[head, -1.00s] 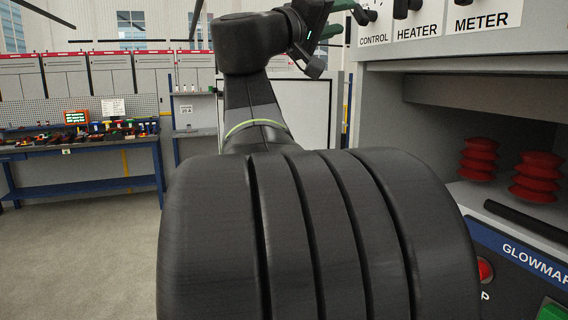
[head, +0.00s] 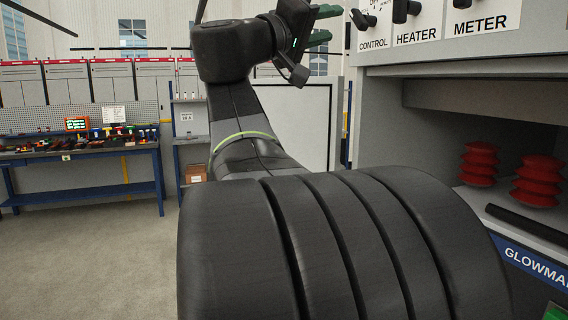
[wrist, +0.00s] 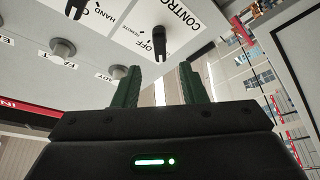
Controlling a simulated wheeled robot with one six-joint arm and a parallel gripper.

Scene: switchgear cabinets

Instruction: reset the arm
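My arm rises through the middle of the head view. My gripper (head: 326,25) is near the top, to the left of the switch cabinet's CONTROL knob (head: 362,19). In the wrist view my gripper (wrist: 158,88) shows two green fingers standing apart with nothing between them, so it is open and empty. The CONTROL knob, a black handle, also shows in the wrist view (wrist: 159,42), beyond the fingertips. The gripper appears apart from the panel.
The switch cabinet (head: 385,110) stands close on the right, with an open bay holding red ribbed insulators (head: 537,180). A blue workbench (head: 85,148) with small items stands at the back left. Grey floor (head: 95,245) is clear on the left.

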